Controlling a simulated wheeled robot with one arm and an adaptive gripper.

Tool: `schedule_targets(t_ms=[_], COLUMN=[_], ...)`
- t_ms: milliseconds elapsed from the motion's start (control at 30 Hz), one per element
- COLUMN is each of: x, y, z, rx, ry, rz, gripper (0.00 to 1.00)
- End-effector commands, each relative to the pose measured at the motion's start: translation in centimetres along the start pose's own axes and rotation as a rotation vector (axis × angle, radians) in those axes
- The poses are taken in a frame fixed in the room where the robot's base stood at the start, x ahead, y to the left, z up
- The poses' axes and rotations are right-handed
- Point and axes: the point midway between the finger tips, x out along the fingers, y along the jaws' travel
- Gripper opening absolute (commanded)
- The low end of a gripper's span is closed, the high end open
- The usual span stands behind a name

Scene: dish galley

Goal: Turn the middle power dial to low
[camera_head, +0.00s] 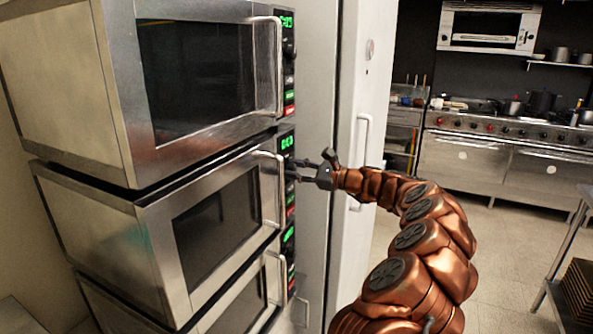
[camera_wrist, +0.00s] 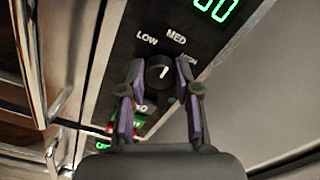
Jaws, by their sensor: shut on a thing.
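Three steel microwaves are stacked at the left, and the middle microwave (camera_head: 160,235) has its control panel at the right edge. My gripper (camera_head: 298,170) reaches that panel from the right. In the wrist view, the black power dial (camera_wrist: 157,76) sits between my two fingers, one on each side, and the jaws are shut on it. The dial's white mark points up and slightly right, towards MED. The labels LOW, MED and part of HIGH show above it. In the head view my fingers hide the dial.
The middle microwave's vertical door handle (camera_head: 270,188) stands just left of the panel. Green and red buttons below the dial are partly covered by my left finger. A tall white cabinet with a handle (camera_head: 362,150) is behind my gripper. Open floor (camera_head: 500,225) lies to the right.

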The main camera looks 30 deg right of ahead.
Motion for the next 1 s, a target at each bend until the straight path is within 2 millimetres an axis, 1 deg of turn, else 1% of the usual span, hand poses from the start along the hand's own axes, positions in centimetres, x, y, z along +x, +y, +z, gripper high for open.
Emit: schedule_targets(t_ms=[233, 467, 1000], x=[0.0, 0.04, 0.02], y=[0.09, 0.25, 0.25], z=[-0.17, -0.46, -0.6], rx=[-0.03, -0.148, -0.641], ry=[0.0, -0.001, 0.001], rz=[0.0, 0.0, -0.001], gripper=[0.0, 0.0, 0.0])
